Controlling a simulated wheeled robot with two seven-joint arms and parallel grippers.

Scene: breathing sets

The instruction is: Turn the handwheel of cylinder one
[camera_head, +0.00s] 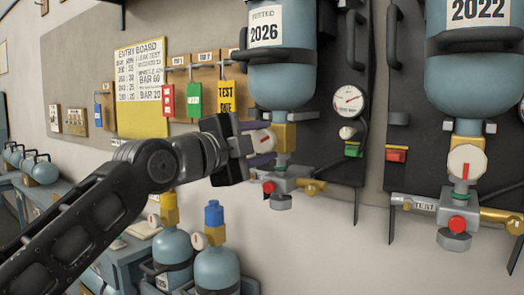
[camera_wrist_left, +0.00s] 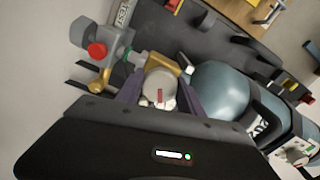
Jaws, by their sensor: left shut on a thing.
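The handwheel (camera_head: 263,140) is a pale round knob with a red mark, on the brass valve (camera_head: 285,137) under the blue cylinder labelled 2026 (camera_head: 283,82). My left gripper (camera_head: 262,146) comes in from the left, its purple fingers shut on this handwheel. In the left wrist view the handwheel (camera_wrist_left: 160,86) sits between the two fingers, its red mark facing the camera; the cylinder (camera_wrist_left: 222,88) lies to the right of it. I cannot read a cylinder number. My right gripper is not in view.
Small cylinders (camera_head: 217,268) stand below my arm.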

